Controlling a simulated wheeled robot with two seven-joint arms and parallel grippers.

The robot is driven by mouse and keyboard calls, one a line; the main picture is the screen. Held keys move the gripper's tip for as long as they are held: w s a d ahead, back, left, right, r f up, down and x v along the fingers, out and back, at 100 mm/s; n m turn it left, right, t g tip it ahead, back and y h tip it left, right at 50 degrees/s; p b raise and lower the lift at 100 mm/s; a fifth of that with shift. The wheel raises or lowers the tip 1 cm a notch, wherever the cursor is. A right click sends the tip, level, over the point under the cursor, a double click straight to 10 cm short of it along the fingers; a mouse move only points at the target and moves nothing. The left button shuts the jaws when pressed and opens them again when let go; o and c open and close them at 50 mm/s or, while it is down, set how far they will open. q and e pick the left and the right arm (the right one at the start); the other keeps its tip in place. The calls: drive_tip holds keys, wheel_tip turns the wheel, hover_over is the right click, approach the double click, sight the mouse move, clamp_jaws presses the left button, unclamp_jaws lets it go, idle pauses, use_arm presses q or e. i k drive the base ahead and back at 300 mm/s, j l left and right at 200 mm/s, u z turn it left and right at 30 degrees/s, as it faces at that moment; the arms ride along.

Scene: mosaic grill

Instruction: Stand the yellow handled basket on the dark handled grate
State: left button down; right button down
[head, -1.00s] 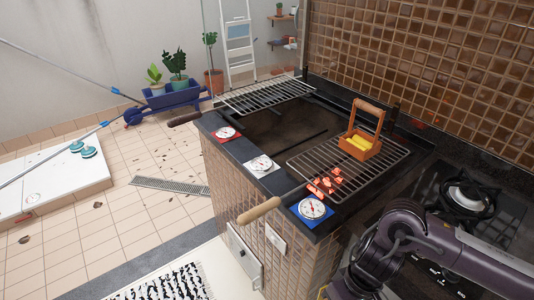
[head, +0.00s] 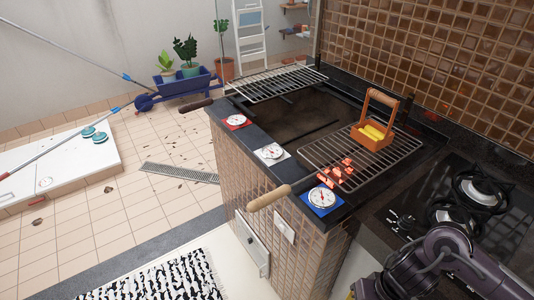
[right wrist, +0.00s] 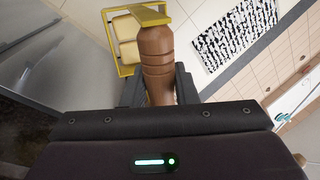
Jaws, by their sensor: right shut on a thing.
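In the right wrist view my right gripper (right wrist: 158,88) is shut on the brown grip (right wrist: 157,55) of a yellow-framed basket (right wrist: 126,68), which has cream blocks inside. In the head view only a yellow sliver shows beside my right arm, at the bottom edge. The dark handled grate (head: 275,82) lies over the far end of the grill, its dark handle (head: 195,105) sticking out to the left. Its bars look bare. The right gripper is well apart from it, on the near side. My left gripper is not in view.
A nearer grate (head: 335,155) with a light wooden handle (head: 268,197) carries an orange-brown basket (head: 374,130) with yellow pieces, and several red chunks (head: 335,173). Dials (head: 322,198) line the counter's left edge. A gas hob (head: 480,190) stands at right.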

sight(266, 83)
drive_tip(key=i+j+u, duration=0.1)
drive_tip(key=u, duration=1.4)
drive_tip(key=i+u, duration=0.1)
drive_tip(key=i, duration=1.35)
drive_tip(key=i+j+z, duration=0.1)
drive_tip(key=i+z, duration=0.15)
drive_tip(key=i, duration=0.3)
drive_tip(key=i+j+z, duration=0.25)
drive_tip(key=i, duration=0.25)
drive_tip(key=z, duration=2.05)
